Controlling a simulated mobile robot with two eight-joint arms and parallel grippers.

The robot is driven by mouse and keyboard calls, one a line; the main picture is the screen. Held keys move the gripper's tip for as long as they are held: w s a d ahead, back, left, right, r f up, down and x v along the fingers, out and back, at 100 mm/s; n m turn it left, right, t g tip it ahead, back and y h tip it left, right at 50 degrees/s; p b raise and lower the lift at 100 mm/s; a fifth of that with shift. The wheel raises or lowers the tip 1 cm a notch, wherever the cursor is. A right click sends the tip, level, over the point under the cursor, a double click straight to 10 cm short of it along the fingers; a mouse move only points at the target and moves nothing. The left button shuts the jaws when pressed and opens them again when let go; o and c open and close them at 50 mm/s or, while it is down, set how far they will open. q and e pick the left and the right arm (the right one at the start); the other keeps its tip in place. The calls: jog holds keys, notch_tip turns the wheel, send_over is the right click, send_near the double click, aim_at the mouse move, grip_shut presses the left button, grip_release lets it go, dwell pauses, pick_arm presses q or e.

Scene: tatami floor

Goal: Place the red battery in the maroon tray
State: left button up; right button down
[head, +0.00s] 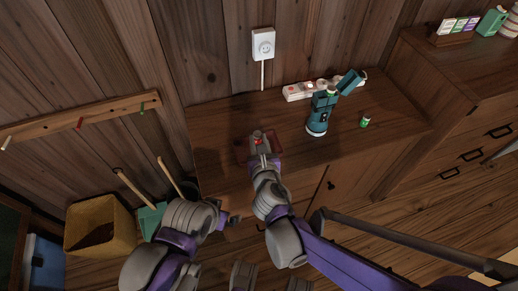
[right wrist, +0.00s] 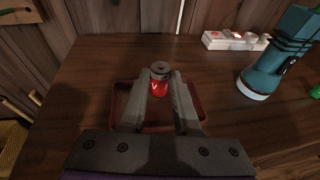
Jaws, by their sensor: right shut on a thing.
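The red battery (right wrist: 159,88) is upright between the fingers of my right gripper (right wrist: 159,92), which is shut on it. In the head view the battery (head: 257,139) shows just past the right gripper (head: 260,147). The maroon tray (right wrist: 122,99) lies on the wooden cabinet top, under and around the battery in the right wrist view. Its right side (head: 276,146) shows in the head view. I cannot tell whether the battery touches the tray floor. My left gripper (head: 232,218) is low, left of the cabinet front; its fingers are too small to read.
A teal flashlight (head: 317,123) stands right of the tray, with a white power strip (head: 298,92) behind it. A green battery (head: 365,122) stands farther right. A yellow bin (head: 98,226) is on the floor at left. The cabinet top left of the tray is clear.

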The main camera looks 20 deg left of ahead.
jog(key=shift+f+b, duration=0.45)
jog(key=shift+f, duration=1.35)
jog(key=shift+f, duration=0.1)
jog(key=c, duration=1.1)
grip_release()
jog(key=shift+f, duration=0.1)
jog(key=o, duration=0.5)
jog(key=shift+c, duration=0.2)
jog(key=shift+r, duration=0.2)
jog(key=shift+s+d+r, duration=0.15)
jog(key=shift+s+r, duration=0.05)
jog(key=shift+s, duration=0.1)
jog(key=p+v, duration=0.1)
jog(key=v, duration=1)
jog(key=shift+p, duration=0.4)
